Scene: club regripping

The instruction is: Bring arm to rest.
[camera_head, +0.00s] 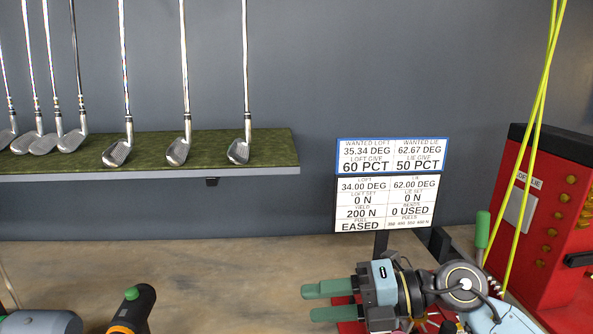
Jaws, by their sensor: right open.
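My right gripper (308,302) is at the lower middle of the head view, its arm coming in from the lower right. Its two green fingers point left and stand apart, with nothing held between them. It is in front of and below the two display panels. A red part (350,327) shows behind and below the fingers, mostly hidden by the gripper. I cannot tell whether they touch.
Several irons (180,150) stand on a green-topped shelf (270,140). A readout panel (386,204) stands mid-right. A red cabinet (540,230), a green-handled lever (482,230) and yellow cords (530,130) are at right. The bench (230,270) between is clear.

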